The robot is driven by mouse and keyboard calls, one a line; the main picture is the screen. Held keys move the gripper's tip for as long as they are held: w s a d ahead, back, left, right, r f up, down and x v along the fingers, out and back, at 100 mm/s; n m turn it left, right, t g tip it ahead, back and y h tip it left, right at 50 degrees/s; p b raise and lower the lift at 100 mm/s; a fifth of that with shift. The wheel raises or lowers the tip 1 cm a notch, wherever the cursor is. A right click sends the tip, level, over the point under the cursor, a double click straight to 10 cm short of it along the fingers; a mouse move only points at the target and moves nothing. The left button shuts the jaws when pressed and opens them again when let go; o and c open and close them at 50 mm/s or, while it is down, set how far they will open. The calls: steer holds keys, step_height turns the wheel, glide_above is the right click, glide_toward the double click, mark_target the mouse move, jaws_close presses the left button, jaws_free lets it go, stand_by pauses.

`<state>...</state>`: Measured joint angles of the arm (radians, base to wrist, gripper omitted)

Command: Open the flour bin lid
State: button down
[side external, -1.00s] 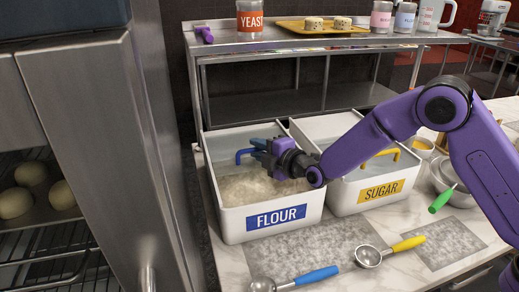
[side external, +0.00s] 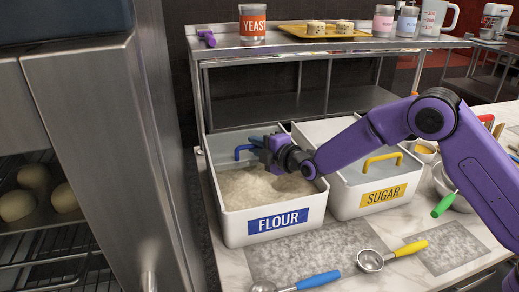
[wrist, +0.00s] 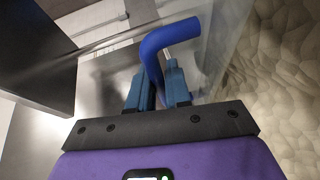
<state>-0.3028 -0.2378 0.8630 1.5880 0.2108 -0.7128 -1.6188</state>
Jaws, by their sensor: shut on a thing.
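The white flour bin (side external: 280,238) stands on the counter with a blue FLOUR label on its front. Pale flour (side external: 255,185) shows inside, uncovered toward the front. The lid looks like a clear panel (wrist: 222,50), with a bent blue handle (side external: 246,150) near the back of the bin. My gripper (side external: 266,147) is over the back right of the bin, shut on the handle. In the wrist view, the blue fingers are on either side of the handle (wrist: 172,40). The lid's edges are hard to make out, so I cannot tell exactly how far it is open.
The sugar bin (side external: 375,207), with a yellow handle, stands directly to the right. A metal shelf (side external: 300,45) rises behind. A steel cabinet (side external: 115,150) stands close on the left. Blue-handled (side external: 318,280) and yellow-handled (side external: 410,248) scoops lie in front.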

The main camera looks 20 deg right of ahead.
steer(key=c, duration=1.4)
jaws_free()
steer(key=v, duration=1.7)
steer(key=shift+s+r, duration=0.1)
steer(key=shift+s, duration=0.05)
